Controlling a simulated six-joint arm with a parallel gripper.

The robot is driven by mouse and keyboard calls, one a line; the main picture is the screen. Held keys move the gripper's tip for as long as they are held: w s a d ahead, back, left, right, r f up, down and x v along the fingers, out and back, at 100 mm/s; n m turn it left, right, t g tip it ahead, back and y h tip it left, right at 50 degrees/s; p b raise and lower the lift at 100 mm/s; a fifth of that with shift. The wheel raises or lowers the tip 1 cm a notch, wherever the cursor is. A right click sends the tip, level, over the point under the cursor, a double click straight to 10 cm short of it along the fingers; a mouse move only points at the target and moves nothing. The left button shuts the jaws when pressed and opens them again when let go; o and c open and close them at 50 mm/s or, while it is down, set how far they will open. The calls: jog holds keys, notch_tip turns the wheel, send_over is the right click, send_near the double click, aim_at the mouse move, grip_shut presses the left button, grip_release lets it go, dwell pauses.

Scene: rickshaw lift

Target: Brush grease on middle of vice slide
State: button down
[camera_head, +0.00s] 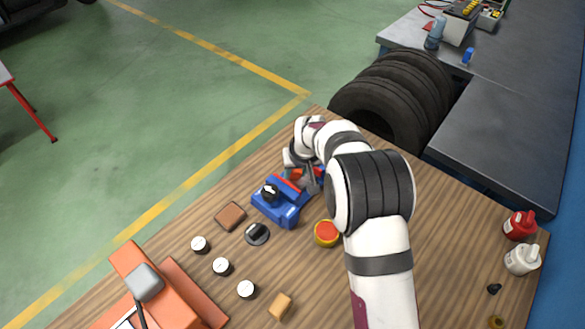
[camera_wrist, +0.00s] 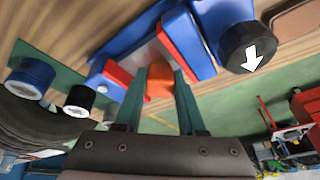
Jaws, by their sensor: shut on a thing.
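A blue vice (camera_head: 280,208) with red jaw faces and a black arrow knob sits on the wooden table. In the wrist view its blue body with the knob (camera_wrist: 248,46) is upper right, and its other blue jaw is on the left. The grey slide (camera_wrist: 142,66) shows between the jaws. My gripper (camera_wrist: 161,78) is over the gap between the jaws, its teal fingers shut on a small orange thing (camera_wrist: 159,88), seemingly the brush. The brush's tip is hidden, so contact with the slide cannot be told. In the head view my arm partly covers the vice.
A yellow tin with an orange-red top (camera_head: 326,233) stands close to the vice and my arm. A brown block (camera_head: 230,216), a black disc (camera_head: 257,233) and several white-topped cylinders (camera_head: 221,267) lie nearby. Bottles (camera_head: 521,259) stand at the right edge.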

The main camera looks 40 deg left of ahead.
jog(key=shift+d+r, duration=0.1)
jog(key=shift+d, duration=1.7)
jog(key=shift+w, duration=0.75)
jog(key=shift+a, duration=2.7)
jog(key=shift+d, duration=2.7)
notch_tip(320, 180, up, 6)
